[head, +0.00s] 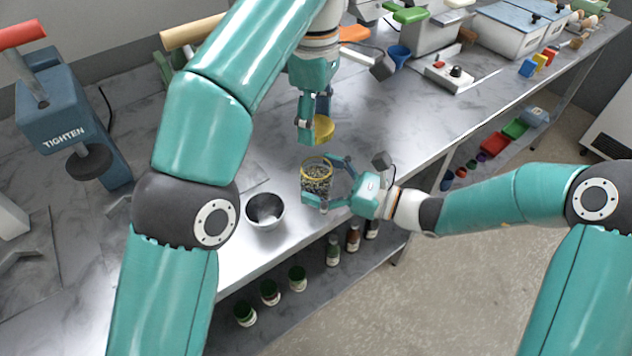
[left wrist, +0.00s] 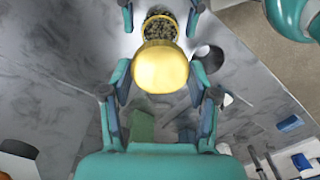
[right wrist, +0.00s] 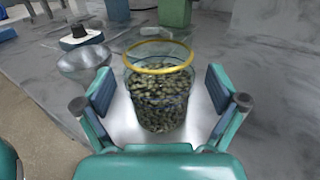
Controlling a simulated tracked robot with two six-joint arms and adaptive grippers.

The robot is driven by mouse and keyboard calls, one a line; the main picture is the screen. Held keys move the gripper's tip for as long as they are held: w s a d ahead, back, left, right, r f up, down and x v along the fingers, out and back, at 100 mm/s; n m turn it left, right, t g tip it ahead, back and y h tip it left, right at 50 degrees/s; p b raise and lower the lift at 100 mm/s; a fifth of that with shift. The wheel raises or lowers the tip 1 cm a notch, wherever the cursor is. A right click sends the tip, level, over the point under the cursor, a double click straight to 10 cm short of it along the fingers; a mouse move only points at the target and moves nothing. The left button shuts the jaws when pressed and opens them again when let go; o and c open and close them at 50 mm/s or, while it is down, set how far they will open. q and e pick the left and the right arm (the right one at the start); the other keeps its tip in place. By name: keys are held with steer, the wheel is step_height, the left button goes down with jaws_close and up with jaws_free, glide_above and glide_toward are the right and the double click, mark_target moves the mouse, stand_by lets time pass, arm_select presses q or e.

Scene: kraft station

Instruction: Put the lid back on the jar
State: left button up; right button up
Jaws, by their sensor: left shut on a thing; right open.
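The jar (head: 316,182) is clear glass with a yellow rim and small green-brown pieces inside. It stands upright and open near the front edge of the table. It fills the middle of the right wrist view (right wrist: 158,100). The yellow lid (head: 324,128) is held in my left gripper (head: 312,130), above and a little behind the jar. In the left wrist view the lid (left wrist: 161,68) lies between the fingers, with the jar's open mouth beyond it. My right gripper (head: 338,182) is open, with its fingers on either side of the jar and gaps visible in the right wrist view.
A metal bowl (head: 265,211) stands left of the jar near the front edge. A blue press marked TIGHTEN (head: 62,115) stands at the far left. Several bottles and green-topped jars (head: 270,291) are on a shelf below. The table right of the lid is clear.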

steer(key=shift+w+a, duration=0.1)
steer(key=shift+a, duration=0.2)
steer(key=shift+c, duration=0.3)
steer(key=c, duration=1.7)
arm_select(q)
glide_above(316, 154)
steer(key=s, duration=0.2)
steer(key=shift+s+f, duration=0.1)
steer(key=shift+f, duration=2.35)
steer(key=shift+f, duration=0.9)
steer(key=shift+f, duration=0.55)
arm_select(e)
jaws_close()
